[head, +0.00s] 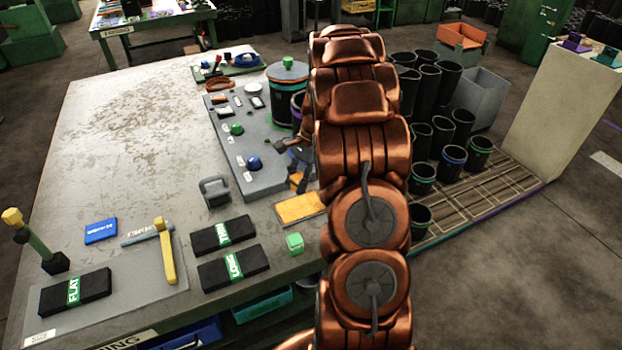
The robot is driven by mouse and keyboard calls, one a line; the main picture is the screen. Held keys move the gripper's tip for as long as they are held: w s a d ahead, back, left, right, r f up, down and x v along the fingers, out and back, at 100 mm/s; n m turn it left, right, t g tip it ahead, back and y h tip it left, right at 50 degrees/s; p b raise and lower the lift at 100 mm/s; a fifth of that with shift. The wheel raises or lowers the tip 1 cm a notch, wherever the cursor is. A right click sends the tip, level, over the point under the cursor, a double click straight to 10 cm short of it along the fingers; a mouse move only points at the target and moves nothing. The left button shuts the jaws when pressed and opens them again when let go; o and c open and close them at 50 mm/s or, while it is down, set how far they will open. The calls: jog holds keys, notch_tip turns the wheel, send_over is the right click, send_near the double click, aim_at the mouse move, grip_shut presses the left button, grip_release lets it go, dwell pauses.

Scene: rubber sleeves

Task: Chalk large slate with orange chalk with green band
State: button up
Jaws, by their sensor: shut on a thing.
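My gripper (294,158) is partly hidden by my copper-coloured arm, low over the right side of the table. It is shut on a small orange piece (298,181), likely the orange chalk; no green band can be made out on it. Just below it lies a flat orange-yellow rectangle with a pale edge (300,207); I cannot tell whether they touch. No slate can be named for sure.
A grey board (258,180) with small blocks and knobs lies left of my gripper. Black sleeves (432,135) stand off the right edge. The table's back left (140,120) is clear.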

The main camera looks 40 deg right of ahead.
aim_at(307, 210)
jog(key=shift+s+d+f+m+t+b, duration=0.2)
jog(key=shift+s+d+f+m+b, duration=0.3)
jog(key=shift+f, duration=0.65)
jog(key=shift+s+d+f+m+t+b, duration=0.2)
jog(key=shift+s+d+f+m+b, duration=0.25)
jog(key=shift+f, duration=0.7)
jog(key=shift+s+d+f+m+t+b, duration=0.2)
jog(key=shift+s+d+f+m+b, duration=0.3)
jog(key=shift+f, duration=0.65)
jog(key=shift+s+d, duration=0.25)
jog(key=shift+d, duration=0.8)
jog(key=shift+s+d, duration=0.25)
jog(key=shift+d, duration=0.8)
jog(key=shift+a, duration=0.2)
jog(key=shift+w+a+f, duration=0.2)
jog(key=shift+a+f, duration=0.2)
jog(key=shift+a, duration=0.25)
jog(key=shift+w+a, duration=0.25)
jog(key=shift+a, duration=0.4)
jog(key=shift+w+a, duration=0.2)
jog(key=shift+a, duration=0.45)
notch_tip(307, 210, up, 8)
jog(key=p, duration=0.3)
